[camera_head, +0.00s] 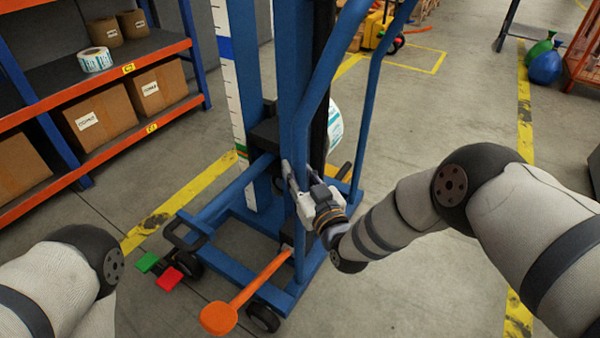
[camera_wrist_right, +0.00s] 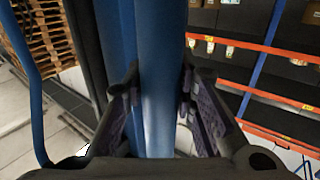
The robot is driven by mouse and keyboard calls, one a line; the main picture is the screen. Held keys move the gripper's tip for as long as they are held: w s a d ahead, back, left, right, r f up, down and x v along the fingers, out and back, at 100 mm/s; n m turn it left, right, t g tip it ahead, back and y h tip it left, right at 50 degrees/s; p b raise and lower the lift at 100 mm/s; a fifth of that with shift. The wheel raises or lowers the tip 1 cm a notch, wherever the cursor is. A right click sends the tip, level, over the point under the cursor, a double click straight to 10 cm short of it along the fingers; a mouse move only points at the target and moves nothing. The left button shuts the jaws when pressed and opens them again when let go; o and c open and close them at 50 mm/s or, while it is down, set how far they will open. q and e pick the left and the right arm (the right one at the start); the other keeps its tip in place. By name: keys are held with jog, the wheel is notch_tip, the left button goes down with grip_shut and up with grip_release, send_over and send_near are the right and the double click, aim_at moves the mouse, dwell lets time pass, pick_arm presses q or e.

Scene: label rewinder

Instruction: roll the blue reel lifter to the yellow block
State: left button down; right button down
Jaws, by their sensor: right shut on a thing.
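The blue reel lifter (camera_head: 290,62) stands upright on the floor in the middle of the head view, on small black wheels. A white label reel (camera_head: 335,127) shows partly behind its mast. An orange pedal (camera_head: 218,318) sticks out at its base, beside a green and a red pedal. My right gripper (camera_head: 295,180) is shut on an upright blue tube of the lifter's handle; the tube also shows between its fingers in the right wrist view (camera_wrist_right: 160,82). My left gripper is out of view; only part of the left arm shows. I cannot make out a yellow block.
A shelf rack with orange beams (camera_head: 110,148) holding boxes and reels stands at the left. A yellow wheeled machine (camera_head: 378,30) is at the back. Green and blue rounded things (camera_head: 546,66) lie at the upper right. Grey floor right of the lifter is clear, with yellow lines.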

jog(key=shift+s+a+f, duration=0.1)
jog(key=shift+s+a, duration=0.15)
jog(key=shift+a, duration=0.15)
jog(key=c, duration=1.3)
grip_release()
jog(key=shift+d, duration=0.1)
jog(key=shift+s+d, duration=0.15)
jog(key=shift+s, duration=0.1)
jog(key=v, duration=1.1)
jog(key=shift+s, duration=0.15)
